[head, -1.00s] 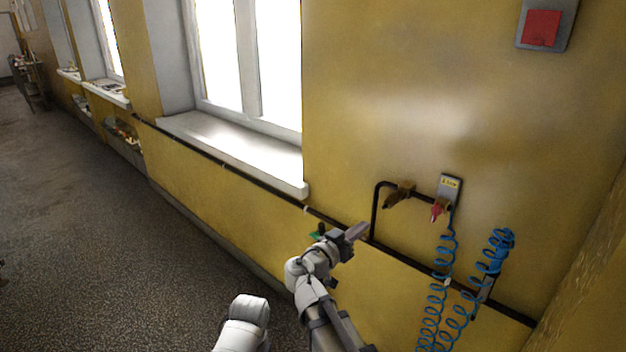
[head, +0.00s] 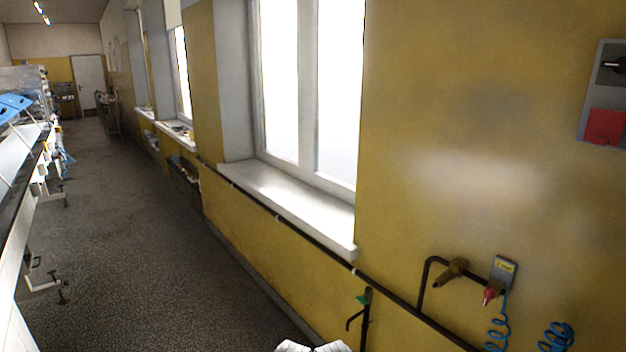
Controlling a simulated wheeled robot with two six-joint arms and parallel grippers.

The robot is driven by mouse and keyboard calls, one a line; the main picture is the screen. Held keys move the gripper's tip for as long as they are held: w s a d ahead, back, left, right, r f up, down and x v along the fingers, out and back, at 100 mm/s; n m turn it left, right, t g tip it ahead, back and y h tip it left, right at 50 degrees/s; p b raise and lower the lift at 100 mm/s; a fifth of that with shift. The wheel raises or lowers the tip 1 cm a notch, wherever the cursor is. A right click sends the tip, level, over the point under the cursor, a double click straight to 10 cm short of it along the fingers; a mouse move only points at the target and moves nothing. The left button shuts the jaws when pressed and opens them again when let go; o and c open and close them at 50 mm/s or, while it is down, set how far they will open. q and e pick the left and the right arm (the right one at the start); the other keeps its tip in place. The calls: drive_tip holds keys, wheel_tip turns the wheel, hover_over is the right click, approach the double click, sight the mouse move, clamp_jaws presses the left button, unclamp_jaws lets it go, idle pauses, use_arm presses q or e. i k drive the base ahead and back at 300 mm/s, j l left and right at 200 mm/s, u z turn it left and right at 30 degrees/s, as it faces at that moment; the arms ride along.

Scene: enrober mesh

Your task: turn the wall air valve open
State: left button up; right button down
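A brass valve body (head: 456,268) sits on a black pipe on the yellow wall at lower right. Beside it, a grey plate with a yellow label (head: 504,267) carries a red fitting (head: 490,293), with a blue coiled hose (head: 497,335) hanging below. I cannot tell from here whether the valve stands open or closed. A green-handled tap (head: 364,297) is on a lower pipe to the left. Neither gripper shows; only white parts of my own arm are at the bottom edge.
A white window sill (head: 290,205) juts out above a long dark pipe (head: 270,218). A grey switch box with a red cover (head: 603,127) is at upper right. White machinery (head: 35,160) lines the left side. The grey floor (head: 130,250) between is clear.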

sight(489, 295)
drive_tip(key=k+j+z, duration=0.1)
drive_tip(key=z, duration=1.15)
